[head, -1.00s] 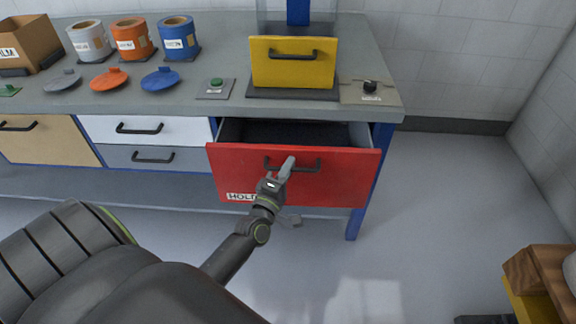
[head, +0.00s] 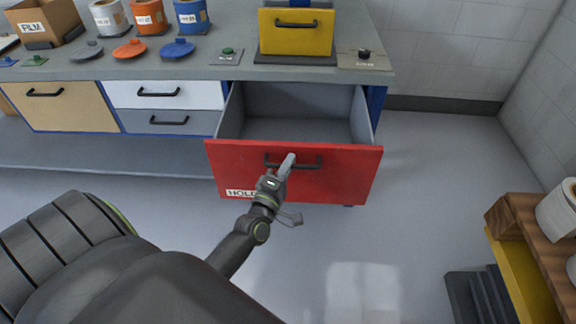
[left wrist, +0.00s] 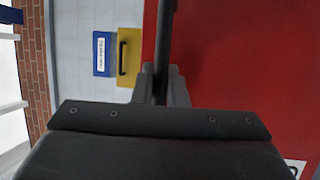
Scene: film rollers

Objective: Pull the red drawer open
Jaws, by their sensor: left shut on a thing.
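The red drawer (head: 340,175) stands well out of the bench in the head view, and its grey inside (head: 295,128) looks empty. Its black handle (head: 308,166) runs across the front. My left gripper (head: 287,163) is shut on the left part of that handle. In the left wrist view the gripper (left wrist: 160,85) has its fingers on both sides of the dark handle bar (left wrist: 163,40), with the red front (left wrist: 235,70) to the right. My right gripper is not in view.
A wooden rack (head: 525,225) with white rolls stands at the right. The floor right of the drawer is clear.

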